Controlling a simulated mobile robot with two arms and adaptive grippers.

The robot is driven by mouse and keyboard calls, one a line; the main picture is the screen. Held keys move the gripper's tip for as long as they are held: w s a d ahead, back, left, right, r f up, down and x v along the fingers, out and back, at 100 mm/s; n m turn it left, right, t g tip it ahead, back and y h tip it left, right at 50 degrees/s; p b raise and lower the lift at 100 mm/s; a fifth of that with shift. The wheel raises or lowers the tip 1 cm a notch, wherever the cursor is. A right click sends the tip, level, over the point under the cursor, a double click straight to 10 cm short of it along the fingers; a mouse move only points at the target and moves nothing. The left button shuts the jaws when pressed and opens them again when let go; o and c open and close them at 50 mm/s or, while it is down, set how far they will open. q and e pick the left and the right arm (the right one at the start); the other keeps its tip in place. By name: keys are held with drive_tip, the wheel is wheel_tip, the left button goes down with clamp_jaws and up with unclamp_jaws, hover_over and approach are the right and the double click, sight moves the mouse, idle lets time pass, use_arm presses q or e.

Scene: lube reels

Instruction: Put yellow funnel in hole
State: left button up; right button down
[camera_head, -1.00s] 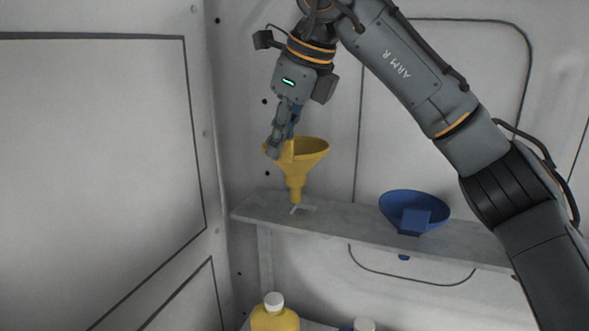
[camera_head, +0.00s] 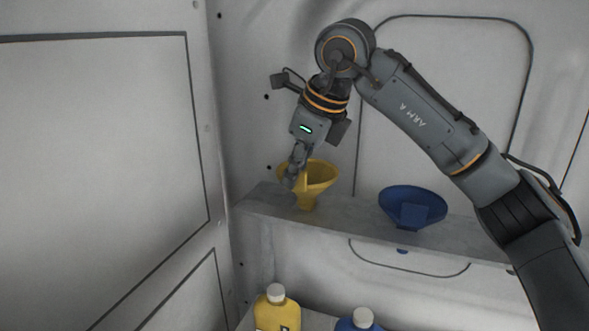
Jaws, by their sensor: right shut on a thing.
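The yellow funnel (camera_head: 318,176) stands about upright at the left part of the grey shelf (camera_head: 352,214). Its wide neck is at the level of the shelf top. Its narrow spout no longer shows, and the hole under it is hidden. My right gripper (camera_head: 293,180) is shut on the left side of the funnel's rim, reaching down from above. My left gripper is not in view.
A blue funnel (camera_head: 425,199) sits in the shelf to the right, its tip showing below the shelf. Below stand a yellow bottle (camera_head: 277,311) and a blue bottle (camera_head: 359,323) with white caps. A wall closes off the left.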

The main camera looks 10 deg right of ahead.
drive_tip(key=c, duration=1.4)
unclamp_jaws()
drive_tip(key=shift+w+d+f, duration=0.1)
drive_tip(key=shift+r, duration=0.25)
drive_tip(key=b+v, duration=0.2)
drive_tip(key=v, duration=1)
